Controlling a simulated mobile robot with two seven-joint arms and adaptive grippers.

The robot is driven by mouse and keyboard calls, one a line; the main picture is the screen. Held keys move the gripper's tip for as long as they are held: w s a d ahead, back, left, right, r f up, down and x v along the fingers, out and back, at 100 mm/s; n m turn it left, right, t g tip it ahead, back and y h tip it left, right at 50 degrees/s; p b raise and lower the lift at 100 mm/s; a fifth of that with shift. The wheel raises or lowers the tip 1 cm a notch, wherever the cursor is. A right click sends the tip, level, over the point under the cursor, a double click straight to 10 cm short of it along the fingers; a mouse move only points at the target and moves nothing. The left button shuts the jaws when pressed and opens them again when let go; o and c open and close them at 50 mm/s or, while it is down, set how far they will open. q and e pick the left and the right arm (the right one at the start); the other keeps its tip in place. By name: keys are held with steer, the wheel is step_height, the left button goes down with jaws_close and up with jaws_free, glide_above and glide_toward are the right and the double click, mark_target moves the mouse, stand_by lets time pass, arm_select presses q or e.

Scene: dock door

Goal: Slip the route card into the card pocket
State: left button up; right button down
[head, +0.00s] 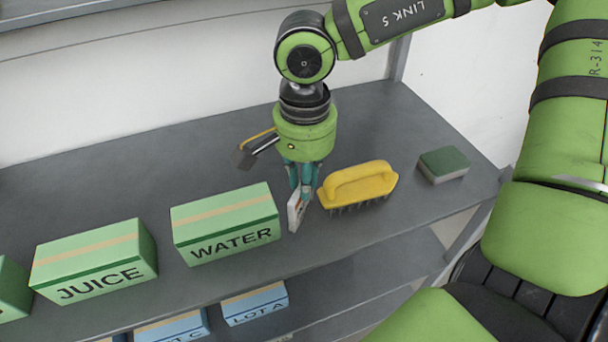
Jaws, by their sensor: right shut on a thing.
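My right gripper (300,192) reaches down over the grey shelf between the WATER box and the yellow brush. Its teal fingers are shut on a small, flat white piece, which looks like the route card (294,213). The card is held upright and seen partly edge-on, with its upper part hidden by the fingers. I cannot tell whether its lower edge touches the shelf. I cannot make out a card pocket in this view. My left gripper is not in view.
A green WATER box (228,223) is close left of the card, and a JUICE box (95,262) is farther left. A yellow brush (360,186) is close right, with a green-topped sponge (444,165) beyond. Blue boxes (255,304) sit on the lower shelf. The upper shelf (190,165) is clear behind.

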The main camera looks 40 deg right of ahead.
steer(key=shift+f, duration=0.15)
steer(key=c, duration=1.1)
jaws_free()
